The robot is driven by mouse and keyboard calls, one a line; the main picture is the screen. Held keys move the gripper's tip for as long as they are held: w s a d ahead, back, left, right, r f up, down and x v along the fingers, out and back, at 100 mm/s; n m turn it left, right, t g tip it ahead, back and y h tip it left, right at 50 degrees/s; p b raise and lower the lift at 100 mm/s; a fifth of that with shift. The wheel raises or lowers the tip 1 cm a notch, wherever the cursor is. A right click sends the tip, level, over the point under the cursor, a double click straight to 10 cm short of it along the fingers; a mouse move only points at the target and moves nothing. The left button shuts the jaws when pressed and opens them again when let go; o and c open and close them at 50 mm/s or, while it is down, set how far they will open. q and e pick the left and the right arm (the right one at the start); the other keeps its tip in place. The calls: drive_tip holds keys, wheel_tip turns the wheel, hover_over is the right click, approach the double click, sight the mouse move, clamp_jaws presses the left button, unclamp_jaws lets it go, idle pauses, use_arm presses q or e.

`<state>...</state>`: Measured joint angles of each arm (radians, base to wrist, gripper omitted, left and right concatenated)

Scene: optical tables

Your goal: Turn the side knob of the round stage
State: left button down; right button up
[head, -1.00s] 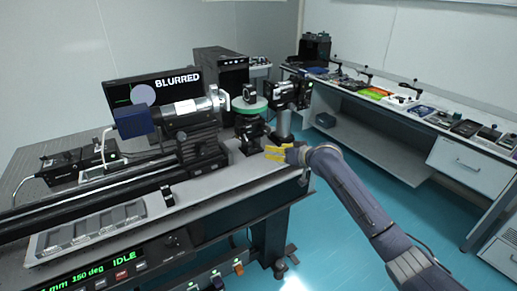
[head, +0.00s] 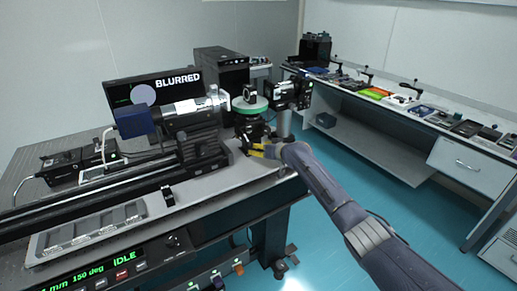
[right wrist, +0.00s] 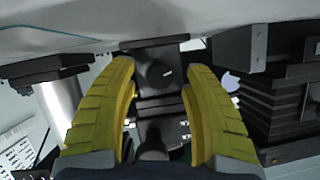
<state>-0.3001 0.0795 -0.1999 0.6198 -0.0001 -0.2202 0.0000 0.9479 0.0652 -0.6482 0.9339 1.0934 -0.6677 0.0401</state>
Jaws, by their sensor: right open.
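The round stage (head: 249,106) has a pale top with a green rim and sits on a dark mount near the right end of the bench. My right gripper (head: 255,150) is open beside the lower part of this mount, on its near right side. A dark cylinder (right wrist: 153,142) shows lower between the fingers. I cannot tell which part is the side knob, and no finger contact is clear. My left gripper is not in view.
A camera-like device (head: 291,92) on a post stands just right of the stage. A monitor reads "BLURRED" and the front panel reads "IDLE". The bench's front edge lies below my gripper.

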drive_tip(key=shift+w+a+f, duration=0.15)
drive_tip(key=shift+w+a, duration=0.15)
drive_tip(key=shift+c, duration=0.2)
clamp_jaws()
idle(0.3)
